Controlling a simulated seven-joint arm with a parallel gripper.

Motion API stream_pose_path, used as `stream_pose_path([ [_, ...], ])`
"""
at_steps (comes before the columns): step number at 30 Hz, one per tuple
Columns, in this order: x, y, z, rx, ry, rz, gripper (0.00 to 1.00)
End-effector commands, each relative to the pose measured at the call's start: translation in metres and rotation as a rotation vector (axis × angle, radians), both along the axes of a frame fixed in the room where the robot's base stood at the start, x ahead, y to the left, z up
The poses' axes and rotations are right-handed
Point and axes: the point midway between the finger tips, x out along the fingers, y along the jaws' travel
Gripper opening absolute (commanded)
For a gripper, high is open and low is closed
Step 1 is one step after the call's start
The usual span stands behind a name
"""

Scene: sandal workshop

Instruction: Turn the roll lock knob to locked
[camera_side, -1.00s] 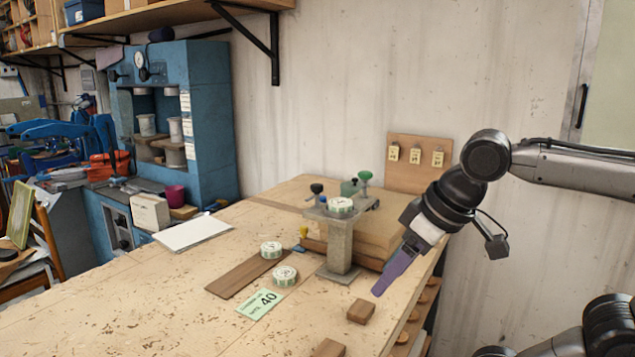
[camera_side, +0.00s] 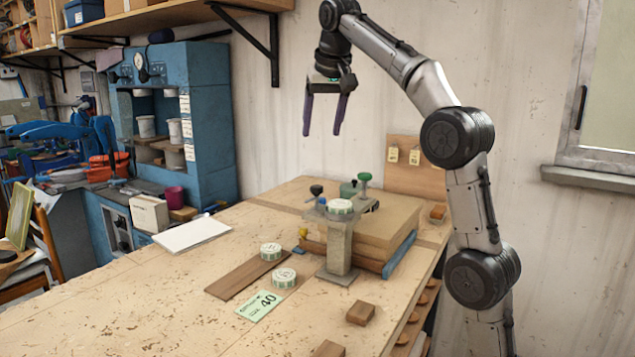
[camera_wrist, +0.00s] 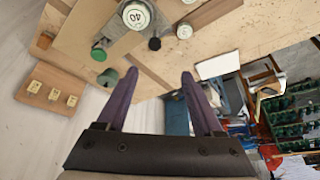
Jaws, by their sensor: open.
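A jig stands on the bench, with a grey post (camera_side: 338,245) and a round white-green disc (camera_side: 340,206) on top. Behind it are a black knob (camera_side: 316,189) and a green knob (camera_side: 364,177). In the wrist view the black knob (camera_wrist: 154,44) and green knob (camera_wrist: 107,77) also show. I cannot tell which is the roll lock knob, nor its setting. My gripper (camera_side: 322,134) is open and empty, with purple fingers pointing down, high above the jig's back side and apart from the knobs.
Stacked boards (camera_side: 385,225) lie behind the post. Two round discs, one of them here (camera_side: 284,277), a brown strip (camera_side: 245,277) and a green card (camera_side: 259,306) lie in front. A tag board (camera_side: 415,170) leans on the wall. The bench's left front is clear.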

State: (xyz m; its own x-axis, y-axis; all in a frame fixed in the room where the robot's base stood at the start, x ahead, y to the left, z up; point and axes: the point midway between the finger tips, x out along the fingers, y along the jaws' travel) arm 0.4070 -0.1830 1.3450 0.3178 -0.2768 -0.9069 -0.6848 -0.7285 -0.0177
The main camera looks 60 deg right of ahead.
Motion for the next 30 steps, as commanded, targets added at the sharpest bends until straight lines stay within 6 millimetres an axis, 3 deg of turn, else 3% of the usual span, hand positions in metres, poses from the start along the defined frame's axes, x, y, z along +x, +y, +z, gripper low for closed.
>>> stream_pose_path([
  [3, 0.01, -0.015, -0.019, 0.014, 0.036, -0.023, 0.69],
  [11, 0.014, -0.024, -0.039, 0.017, 0.046, -0.032, 0.69],
  [24, 0.036, -0.046, -0.116, 0.019, 0.046, -0.032, 0.69],
  [30, 0.044, -0.053, -0.14, 0.018, 0.044, -0.031, 0.69],
])
